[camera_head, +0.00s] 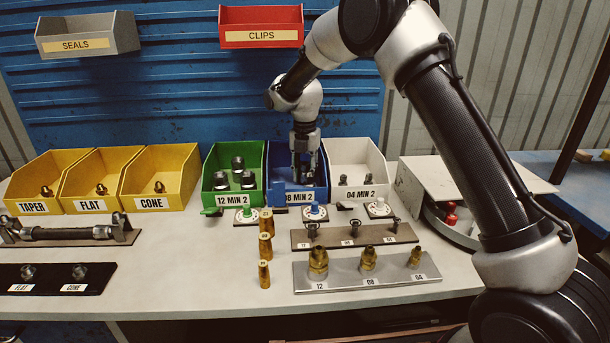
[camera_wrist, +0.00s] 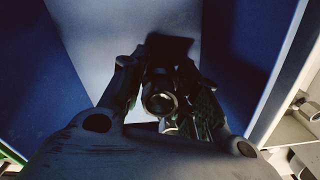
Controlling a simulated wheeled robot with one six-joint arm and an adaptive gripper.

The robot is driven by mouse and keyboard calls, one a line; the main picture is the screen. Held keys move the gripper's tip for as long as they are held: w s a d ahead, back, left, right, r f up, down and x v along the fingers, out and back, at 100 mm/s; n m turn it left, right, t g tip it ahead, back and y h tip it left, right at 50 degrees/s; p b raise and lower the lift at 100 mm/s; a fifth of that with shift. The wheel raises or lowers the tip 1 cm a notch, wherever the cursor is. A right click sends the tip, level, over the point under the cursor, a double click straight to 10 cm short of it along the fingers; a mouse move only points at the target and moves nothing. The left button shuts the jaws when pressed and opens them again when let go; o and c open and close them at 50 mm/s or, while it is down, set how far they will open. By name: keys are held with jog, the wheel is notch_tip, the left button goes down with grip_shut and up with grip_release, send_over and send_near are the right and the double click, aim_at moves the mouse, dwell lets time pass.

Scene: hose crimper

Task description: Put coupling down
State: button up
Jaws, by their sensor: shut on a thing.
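My gripper (camera_head: 304,166) is down at the blue bin (camera_head: 297,196) labelled 08 MIN 2, pointing downward. In the wrist view my gripper (camera_wrist: 168,100) is shut on a dark metal coupling (camera_wrist: 160,102) with a round open end, held between its fingers inside the blue walls. Something else metallic shows just below the coupling in that view, too dark to identify. In the head view the held coupling is hard to make out between the fingers.
The green bin (camera_head: 213,180) with several couplings stands left of the blue bin. The white bin (camera_head: 372,170) stands right. Yellow bins (camera_head: 150,187) are further left. Brass pieces (camera_head: 265,247) and a metal tray (camera_head: 340,283) with fittings are in front.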

aim_at(305, 163)
jog(key=shift+f, duration=0.35)
jog(key=o, duration=0.8)
jog(key=shift+f, duration=0.15)
notch_tip(305, 163, up, 8)
jog(key=shift+f, duration=0.1)
jog(key=shift+s, duration=0.1)
